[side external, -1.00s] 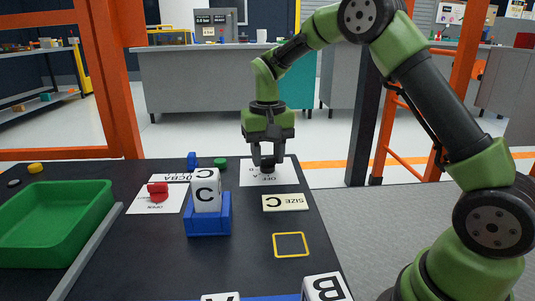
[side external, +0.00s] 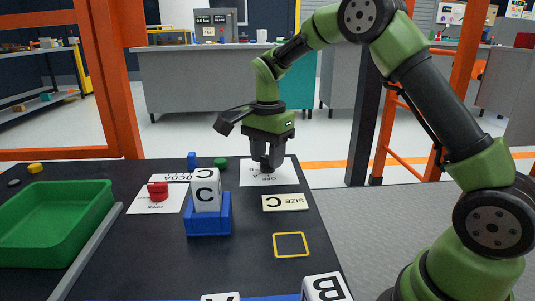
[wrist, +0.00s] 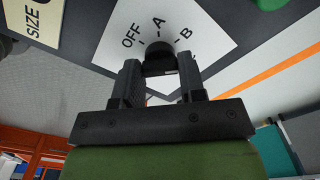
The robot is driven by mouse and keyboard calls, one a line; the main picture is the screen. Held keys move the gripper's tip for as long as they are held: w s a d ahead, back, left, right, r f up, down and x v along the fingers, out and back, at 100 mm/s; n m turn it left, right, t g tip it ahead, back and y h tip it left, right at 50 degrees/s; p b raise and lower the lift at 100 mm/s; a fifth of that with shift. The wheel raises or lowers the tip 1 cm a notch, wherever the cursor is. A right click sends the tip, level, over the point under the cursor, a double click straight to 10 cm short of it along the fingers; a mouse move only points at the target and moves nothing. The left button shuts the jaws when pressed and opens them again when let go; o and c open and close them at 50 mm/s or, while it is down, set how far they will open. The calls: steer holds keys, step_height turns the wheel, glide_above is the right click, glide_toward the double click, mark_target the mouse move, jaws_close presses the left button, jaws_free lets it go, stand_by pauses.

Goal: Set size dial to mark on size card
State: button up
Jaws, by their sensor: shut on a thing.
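The size dial is a dark round knob (side external: 267,168) on a white dial card (side external: 284,177) at the far right of the table. In the wrist view the knob (wrist: 159,57) sits between my fingers, and the dial card (wrist: 122,45) shows OFF, A and B; other marks are hidden. I cannot tell where the knob points. My gripper (side external: 264,160) points down and is shut on the knob; in the wrist view its fingers (wrist: 160,75) flank it. The cream size card (side external: 286,202) reads "SIZE: C" and lies nearer the camera.
A blue holder (side external: 208,222) with a white block marked C (side external: 206,191) stands left of the size card. A red knob (side external: 158,191) sits on another card. A green tray (side external: 55,228) is at left. A yellow square outline (side external: 291,244) marks bare table.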

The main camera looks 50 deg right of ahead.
mark_target(267, 158)
steer(key=shift+m, duration=1.6)
steer(key=o, duration=0.9)
steer(key=shift+r, duration=0.1)
step_height(267, 158, up, 10)
steer(key=shift+f, duration=0.1)
